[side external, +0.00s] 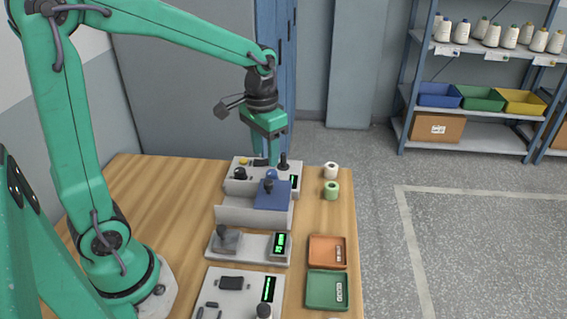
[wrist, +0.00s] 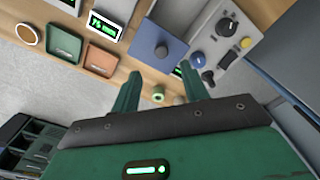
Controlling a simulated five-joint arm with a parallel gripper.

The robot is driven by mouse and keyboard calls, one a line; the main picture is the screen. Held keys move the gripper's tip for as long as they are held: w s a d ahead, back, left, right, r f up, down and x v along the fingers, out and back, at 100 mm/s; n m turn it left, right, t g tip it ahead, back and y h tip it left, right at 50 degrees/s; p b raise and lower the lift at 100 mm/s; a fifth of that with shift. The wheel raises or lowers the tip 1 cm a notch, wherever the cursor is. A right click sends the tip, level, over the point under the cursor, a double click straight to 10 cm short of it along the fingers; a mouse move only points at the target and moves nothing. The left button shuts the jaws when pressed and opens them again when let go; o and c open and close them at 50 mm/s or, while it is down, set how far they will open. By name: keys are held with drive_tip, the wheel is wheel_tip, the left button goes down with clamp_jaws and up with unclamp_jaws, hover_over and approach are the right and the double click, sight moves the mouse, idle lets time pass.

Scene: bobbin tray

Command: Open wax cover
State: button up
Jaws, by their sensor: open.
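A blue square cover (side external: 273,195) with a dark knob lies over the right part of a grey holder (side external: 233,213); no label shows, so I cannot tell for sure that it is the wax cover. The blue cover (wrist: 153,34) also shows in the wrist view, beyond my fingertips. My gripper (side external: 275,158) is above and behind the cover, over the rear control panel, apart from the cover. In the wrist view my gripper (wrist: 160,80) has two green fingers spread with nothing between them.
The control panel (side external: 240,165) carries knobs and buttons, with upright posts nearby. White and green bobbins (side external: 331,190) stand at the right table edge. Orange (side external: 326,251) and green (side external: 327,290) trays lie at front right. The wooden table (side external: 160,200) is clear at left.

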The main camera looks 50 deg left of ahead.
sight(268, 181)
drive_tip(key=shift+w+a+f, duration=0.1)
drive_tip(key=shift+w+f, duration=0.3)
drive_tip(key=shift+f, duration=0.1)
drive_tip(key=shift+f, duration=3.9)
clamp_jaws()
